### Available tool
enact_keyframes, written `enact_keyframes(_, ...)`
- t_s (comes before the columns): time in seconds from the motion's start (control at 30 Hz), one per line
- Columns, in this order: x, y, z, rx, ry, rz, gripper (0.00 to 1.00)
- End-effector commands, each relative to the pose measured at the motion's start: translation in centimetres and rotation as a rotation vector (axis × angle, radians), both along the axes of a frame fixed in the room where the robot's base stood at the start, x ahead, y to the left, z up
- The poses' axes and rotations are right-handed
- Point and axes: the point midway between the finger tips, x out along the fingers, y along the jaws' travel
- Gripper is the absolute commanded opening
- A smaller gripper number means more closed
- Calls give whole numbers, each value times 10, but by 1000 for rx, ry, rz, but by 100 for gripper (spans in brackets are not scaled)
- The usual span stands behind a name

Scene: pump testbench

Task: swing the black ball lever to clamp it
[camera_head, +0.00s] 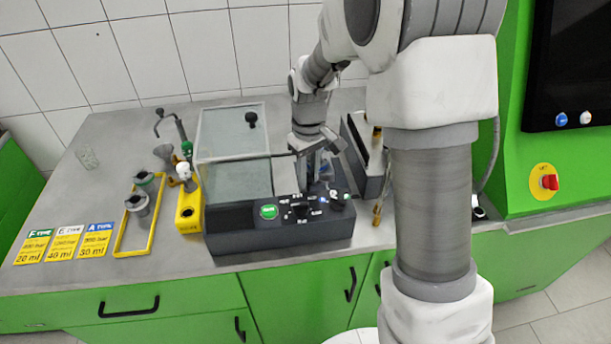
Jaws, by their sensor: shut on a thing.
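The dark grey pump testbench (280,236) stands on the worktop in the camera_head view. My gripper (318,178) points down over its right part, just behind the front control panel. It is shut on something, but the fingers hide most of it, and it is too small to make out. A bluish part shows between and beside the fingers. A dark rounded knob (337,202) shows just below and right of the gripper. I cannot tell whether it is the ball of the lever. Another black ball knob (251,118) shows at the raised clear cover (233,132).
A green button (268,211) and small switches sit on the front panel. A yellow block (189,216) and a yellow frame (122,246) lie to the left. A grey box (368,160) stands close on the right. My arm covers much of the right side.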

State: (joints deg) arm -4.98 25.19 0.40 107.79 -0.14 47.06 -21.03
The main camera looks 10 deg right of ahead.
Motion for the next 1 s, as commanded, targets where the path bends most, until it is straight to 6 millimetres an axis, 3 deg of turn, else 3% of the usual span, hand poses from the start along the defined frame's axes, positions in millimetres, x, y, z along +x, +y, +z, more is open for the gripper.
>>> enact_keyframes(0.23, 3, -14, 0, -2, -2, -4, 6)
enact_keyframes(1.0, 10, -27, 1, -2, -3, -3, 6)
